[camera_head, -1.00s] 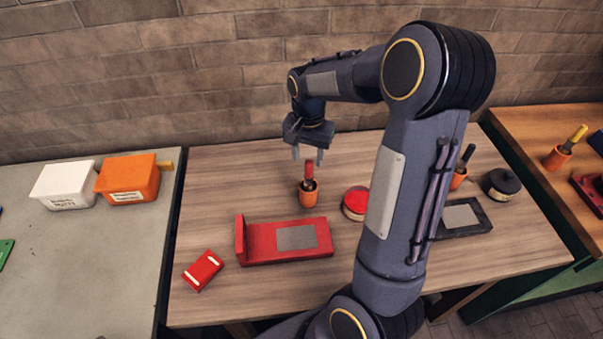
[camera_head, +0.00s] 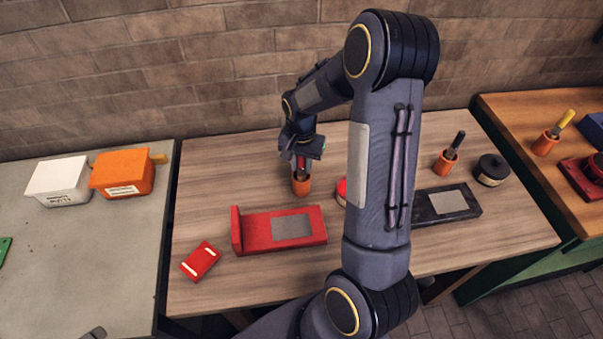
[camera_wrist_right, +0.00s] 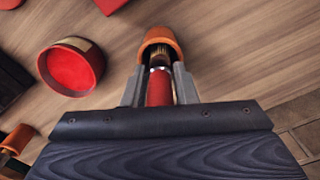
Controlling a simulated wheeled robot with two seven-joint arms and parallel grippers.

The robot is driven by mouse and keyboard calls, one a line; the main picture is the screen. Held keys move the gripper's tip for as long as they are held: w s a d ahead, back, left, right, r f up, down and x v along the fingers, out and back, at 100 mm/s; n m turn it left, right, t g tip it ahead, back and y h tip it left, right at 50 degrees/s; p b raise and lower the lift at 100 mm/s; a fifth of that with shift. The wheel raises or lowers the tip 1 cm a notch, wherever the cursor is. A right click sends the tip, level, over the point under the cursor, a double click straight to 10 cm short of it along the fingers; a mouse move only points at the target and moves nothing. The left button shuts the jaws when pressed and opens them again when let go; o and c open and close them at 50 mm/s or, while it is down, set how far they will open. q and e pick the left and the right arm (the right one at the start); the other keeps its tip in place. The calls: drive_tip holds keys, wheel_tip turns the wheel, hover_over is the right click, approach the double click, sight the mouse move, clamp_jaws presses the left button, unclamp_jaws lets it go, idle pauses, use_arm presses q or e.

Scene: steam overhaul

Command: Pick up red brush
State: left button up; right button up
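The red brush (camera_head: 301,165) stands handle up in an orange pot (camera_head: 301,187) on the wooden table. My right gripper (camera_head: 301,163) points down over the pot, its fingers on both sides of the handle. In the right wrist view the red handle (camera_wrist_right: 159,88) lies between the two grey fingers (camera_wrist_right: 160,85), with hardly any gap, so they look shut on it. The bristles show inside the orange pot's mouth (camera_wrist_right: 160,36). My left gripper is not recognisable; only a small grey part shows at the lower left edge of the head view.
A red tin (camera_wrist_right: 72,68) stands close to the pot. A red stand (camera_head: 262,236) and a red block (camera_head: 200,261) lie in front. A black-handled brush (camera_head: 456,142), a black tray (camera_head: 459,205) and a black jar (camera_head: 491,171) are at right. Brick wall (camera_head: 200,70) behind.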

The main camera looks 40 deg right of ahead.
clamp_jaws()
wheel_tip(320, 180, up, 10)
drive_tip(key=shift+r+b, duration=0.1)
drive_tip(key=shift+b, duration=0.45)
